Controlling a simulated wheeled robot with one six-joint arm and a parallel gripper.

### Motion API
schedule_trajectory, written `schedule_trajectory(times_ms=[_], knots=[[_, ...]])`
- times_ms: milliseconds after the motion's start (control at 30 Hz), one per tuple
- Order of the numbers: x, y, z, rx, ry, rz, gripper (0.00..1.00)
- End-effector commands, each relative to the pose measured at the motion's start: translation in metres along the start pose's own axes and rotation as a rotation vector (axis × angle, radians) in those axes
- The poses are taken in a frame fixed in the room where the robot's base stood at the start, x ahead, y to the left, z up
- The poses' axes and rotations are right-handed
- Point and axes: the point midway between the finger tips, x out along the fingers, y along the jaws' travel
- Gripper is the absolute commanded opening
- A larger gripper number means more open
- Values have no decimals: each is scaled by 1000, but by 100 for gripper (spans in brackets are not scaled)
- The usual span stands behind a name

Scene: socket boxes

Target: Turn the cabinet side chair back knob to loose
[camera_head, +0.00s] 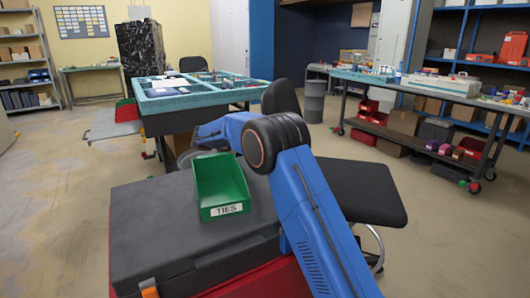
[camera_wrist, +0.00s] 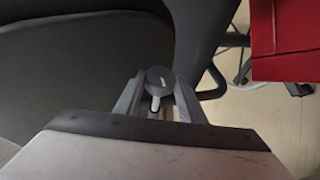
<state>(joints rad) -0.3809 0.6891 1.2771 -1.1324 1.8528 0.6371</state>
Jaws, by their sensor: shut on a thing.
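In the wrist view a round dark grey knob (camera_wrist: 160,76) with a small pale mark on its face sits between the fingertips of my gripper (camera_wrist: 159,92). My gripper is shut on the knob, one finger on each side. A short pale stem or tab shows just below the knob. Dark chair parts (camera_wrist: 205,35) lie behind it. In the head view a black office chair (camera_head: 362,190) stands beyond my blue arm, its back (camera_head: 281,98) upright. My gripper and the knob are hidden there behind my arm.
A green bin (camera_head: 221,182) labelled TIES stands on a dark case (camera_head: 150,225) close in front. A teal-edged table (camera_head: 185,98) stands beyond. A workbench (camera_head: 430,88) is at the right, and a grey trash can (camera_head: 314,103) is behind the chair. A red thing (camera_wrist: 285,40) shows in the wrist view.

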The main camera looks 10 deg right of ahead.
Motion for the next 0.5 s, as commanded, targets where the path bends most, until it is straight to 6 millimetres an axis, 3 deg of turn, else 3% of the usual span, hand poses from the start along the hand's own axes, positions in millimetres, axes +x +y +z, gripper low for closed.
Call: schedule_trajectory(times_ms=[233, 267, 300, 500], knots=[[-1, -1, 0, -1, 1, -1, 14], [-1, -1, 0, -1, 1, -2, 43], [-1, -1, 0, -1, 1, -2, 53], [0, 0, 0, 0, 1, -2, 55]])
